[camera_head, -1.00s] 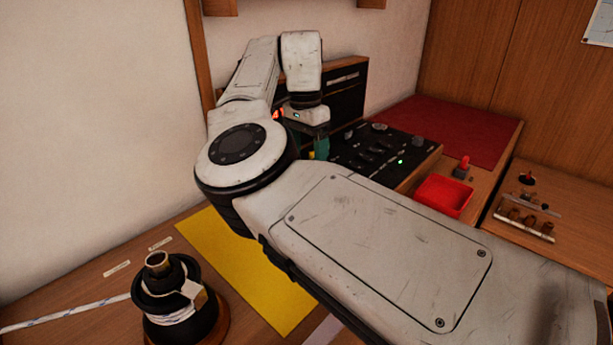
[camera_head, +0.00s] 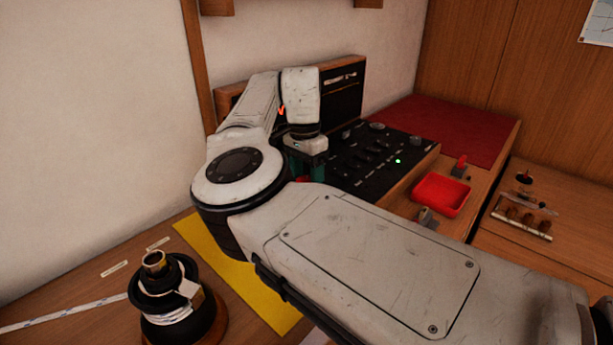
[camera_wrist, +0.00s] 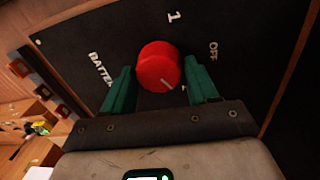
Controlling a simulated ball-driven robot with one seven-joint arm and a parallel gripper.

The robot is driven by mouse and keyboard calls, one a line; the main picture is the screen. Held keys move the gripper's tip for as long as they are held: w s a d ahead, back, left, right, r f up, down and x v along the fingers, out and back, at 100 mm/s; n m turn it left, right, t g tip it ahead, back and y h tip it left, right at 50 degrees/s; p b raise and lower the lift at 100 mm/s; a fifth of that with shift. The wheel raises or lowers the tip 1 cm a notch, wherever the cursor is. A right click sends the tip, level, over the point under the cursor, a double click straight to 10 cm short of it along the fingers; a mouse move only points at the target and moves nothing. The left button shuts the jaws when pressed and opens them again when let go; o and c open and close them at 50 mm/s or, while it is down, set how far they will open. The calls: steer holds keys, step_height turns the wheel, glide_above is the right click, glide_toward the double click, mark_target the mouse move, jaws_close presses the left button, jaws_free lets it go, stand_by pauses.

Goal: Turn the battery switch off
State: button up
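The battery switch is a round red knob (camera_wrist: 159,68) on a black panel (camera_wrist: 110,35) in the wrist view. Its white pointer line aims down and to the right in that view. The panel bears the marks "1", "OFF" and a partly hidden "BATTERY" label. My gripper (camera_wrist: 160,88) has its two green fingers open, one on each side of the knob. Whether they touch it I cannot tell. In the head view my gripper (camera_head: 305,170) is low in front of the upright black panel (camera_head: 340,98), mostly behind my arm, with the red knob barely visible.
A sloped black control panel (camera_head: 362,165) with several knobs and a green light lies to the right. A black winch (camera_head: 172,300) with a rope stands at front left beside a yellow mat (camera_head: 248,290).

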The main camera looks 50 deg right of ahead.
steer(key=c, duration=0.7)
steer(key=shift+r+p, duration=0.1)
steer(key=shift+p, duration=0.35)
steer(key=n+p, duration=0.2)
steer(key=p, duration=0.1)
steer(key=shift+r, duration=0.2)
steer(key=n+p, duration=0.2)
steer(key=p, duration=0.1)
steer(key=shift+n+p, duration=0.3)
steer(key=shift+p, duration=0.1)
steer(key=n+p, duration=0.4)
steer(key=p, duration=0.1)
steer(key=shift+a+h, duration=0.1)
steer(key=shift+h, duration=0.2)
steer(key=n+p, duration=0.3)
steer(key=shift+w+f, duration=0.15)
steer(key=shift+f, duration=0.1)
steer(key=shift+a, duration=0.1)
